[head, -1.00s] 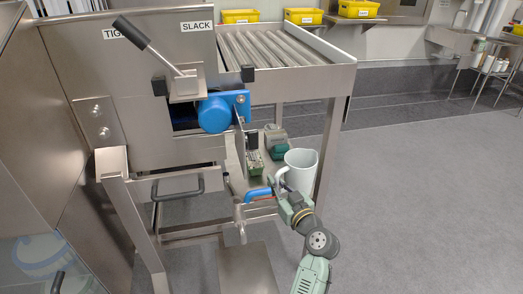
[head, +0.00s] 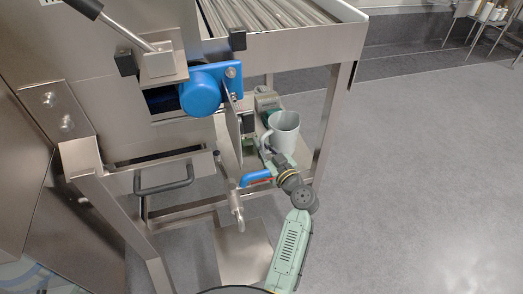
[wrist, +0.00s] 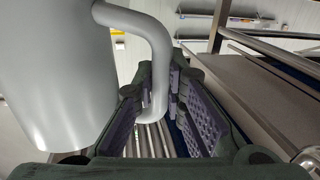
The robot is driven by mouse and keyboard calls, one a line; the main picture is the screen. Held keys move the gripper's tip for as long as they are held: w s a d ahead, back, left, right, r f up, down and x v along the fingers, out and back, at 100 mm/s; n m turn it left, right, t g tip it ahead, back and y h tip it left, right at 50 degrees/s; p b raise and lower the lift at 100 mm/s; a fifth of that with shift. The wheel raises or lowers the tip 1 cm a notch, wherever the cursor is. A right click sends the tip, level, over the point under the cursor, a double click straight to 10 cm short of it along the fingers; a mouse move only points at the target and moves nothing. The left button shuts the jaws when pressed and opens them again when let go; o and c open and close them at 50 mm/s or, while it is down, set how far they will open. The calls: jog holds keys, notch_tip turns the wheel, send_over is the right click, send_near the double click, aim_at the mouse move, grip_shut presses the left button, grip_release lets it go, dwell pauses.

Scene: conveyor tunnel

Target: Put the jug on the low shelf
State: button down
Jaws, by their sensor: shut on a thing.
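The jug (head: 283,133) is pale grey with an open top and a loop handle. In the wrist view the jug (wrist: 55,75) fills the left side, close up. My gripper (wrist: 155,112) is shut on the jug's handle, whose lower part runs down between the padded fingers. In the head view my gripper (head: 266,155) is small and partly hidden at the jug's left.
A blue motor (head: 201,92) and a blue-handled valve (head: 257,177) are close left of my arm. The conveyor frame's leg (head: 330,122) is at the right. A low steel plate (head: 243,252) lies below. Open floor (head: 420,190) spreads right.

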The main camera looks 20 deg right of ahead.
jog(key=shift+f, duration=1.85)
jog(key=c, duration=1.6)
grip_release()
jog(key=shift+c, duration=0.2)
jog(key=shift+r, duration=0.2)
jog(key=b+v, duration=0.3)
jog(key=v, duration=0.9)
jog(key=shift+b, duration=0.3)
jog(key=shift+f, duration=0.15)
